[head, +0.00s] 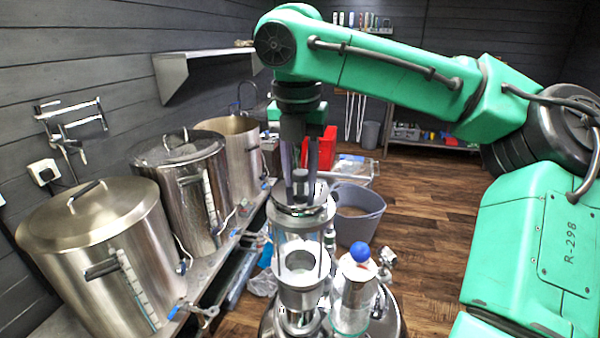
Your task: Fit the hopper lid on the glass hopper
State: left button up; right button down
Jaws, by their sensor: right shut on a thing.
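The glass hopper (299,257) stands upright in the lower middle of the head view, a clear cylinder with metal at its base. The hopper lid (287,209) is a round metallic disc at the hopper's top. My right gripper (301,185) points straight down over the hopper and is shut on the lid's knob. The fingers hide part of the lid. I cannot tell whether the lid rests on the rim or hovers just above it. My left gripper is not in view.
A clear vessel with a blue ball (360,252) stands close to the hopper's right. Large steel kettles (105,250) line a bench on the left. A grey tub (358,215) and a red container (327,148) are behind. Wooden floor (430,220) is free at right.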

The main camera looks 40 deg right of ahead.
aim_at(298, 177)
jog(key=shift+f, duration=0.55)
jog(key=c, duration=0.8)
grip_release()
notch_tip(298, 177, up, 2)
jog(key=shift+a+r, duration=0.1)
jog(key=shift+r, duration=0.15)
jog(key=r, duration=0.5)
jog(key=s+a+r, duration=0.1)
jog(key=r, duration=0.2)
jog(key=shift+r, duration=0.25)
jog(key=shift+w, duration=0.1)
jog(key=shift+f, duration=0.1)
